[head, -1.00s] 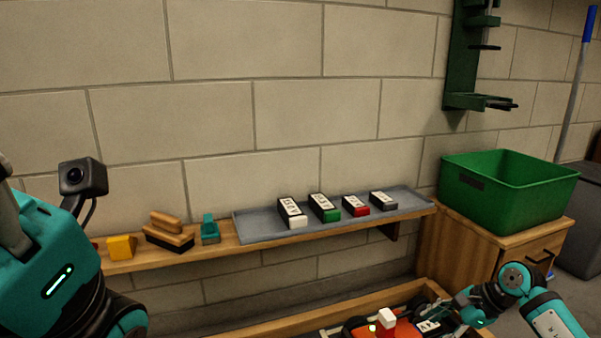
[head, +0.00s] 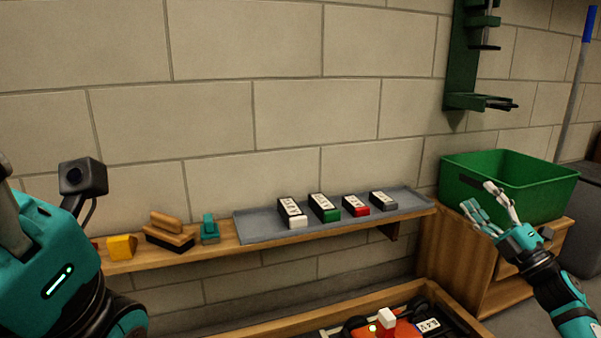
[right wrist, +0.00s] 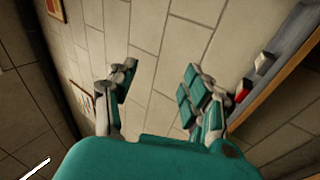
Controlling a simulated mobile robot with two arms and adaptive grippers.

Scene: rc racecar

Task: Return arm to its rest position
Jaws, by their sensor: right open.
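My right gripper (head: 489,207) is raised in front of the wooden cabinet and the green bin at the right of the head view. Its fingers are apart and empty, pointing up and to the left. In the right wrist view the two fingers (right wrist: 158,95) stand wide apart with only wall behind them. My left arm (head: 60,265) shows at the left edge of the head view, but its gripper is not in view.
A wooden shelf (head: 270,256) on the wall holds a grey tray (head: 262,229) with several labelled battery-like packs, a brush (head: 168,233) and a yellow block (head: 121,247). A green bin (head: 535,190) stands on the wooden cabinet (head: 455,255). A green rack (head: 462,60) hangs above.

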